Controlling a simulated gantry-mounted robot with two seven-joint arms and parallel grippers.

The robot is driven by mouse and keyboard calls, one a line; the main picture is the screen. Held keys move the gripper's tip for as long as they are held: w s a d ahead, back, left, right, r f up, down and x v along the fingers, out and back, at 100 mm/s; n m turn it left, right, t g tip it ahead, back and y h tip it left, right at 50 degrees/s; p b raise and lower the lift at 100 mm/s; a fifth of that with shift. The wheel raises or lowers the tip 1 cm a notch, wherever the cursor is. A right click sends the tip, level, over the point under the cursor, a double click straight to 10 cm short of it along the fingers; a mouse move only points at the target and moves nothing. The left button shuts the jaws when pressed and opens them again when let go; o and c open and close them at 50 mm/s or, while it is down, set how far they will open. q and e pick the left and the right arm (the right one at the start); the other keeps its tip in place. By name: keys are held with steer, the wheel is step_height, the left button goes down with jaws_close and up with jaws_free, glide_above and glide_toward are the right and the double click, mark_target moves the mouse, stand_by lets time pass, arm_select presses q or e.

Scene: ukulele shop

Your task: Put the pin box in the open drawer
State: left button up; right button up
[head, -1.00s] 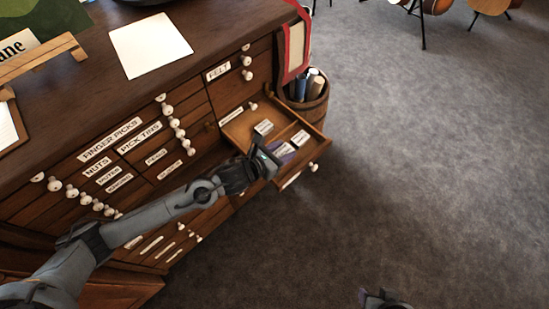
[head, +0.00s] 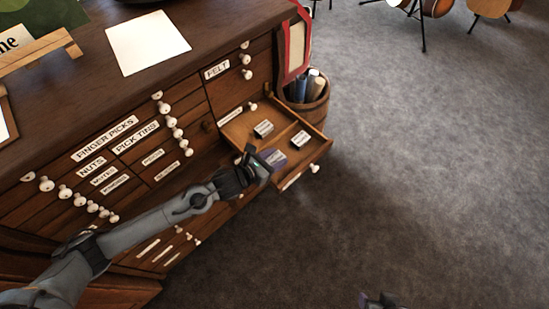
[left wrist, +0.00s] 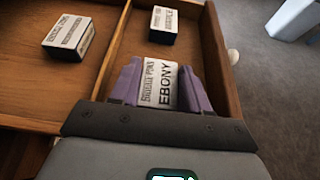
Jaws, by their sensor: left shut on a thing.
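The pin box (left wrist: 160,88), a small box with a white label reading EBONY, is between the purple fingers of my left gripper (left wrist: 160,92) in the left wrist view. My left gripper (head: 270,160) is shut on it, at the near-left side of the open drawer (head: 313,157). In the head view the fingers mostly hide the box. In the wrist view it appears over the right-hand compartment; I cannot tell whether it touches the drawer floor. My right gripper (head: 378,300) shows only in part at the bottom edge, and its fingers are unclear.
The drawer has a divider (left wrist: 112,60). One labelled box (left wrist: 70,36) lies in the left compartment, another (left wrist: 163,24) in the right one. A wooden barrel (head: 312,103) stands behind the drawer. The closed cabinet drawers have white knobs.

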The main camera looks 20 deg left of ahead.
arm_select(q)
steer(key=shift+f, duration=0.15)
steer(key=o, duration=1)
steer(key=shift+r, duration=0.2)
steer(key=shift+s+a+r, duration=0.1)
steer(key=shift+s, duration=0.15)
steer(key=shift+p+v, duration=1.1)
steer(key=shift+v, duration=2.35)
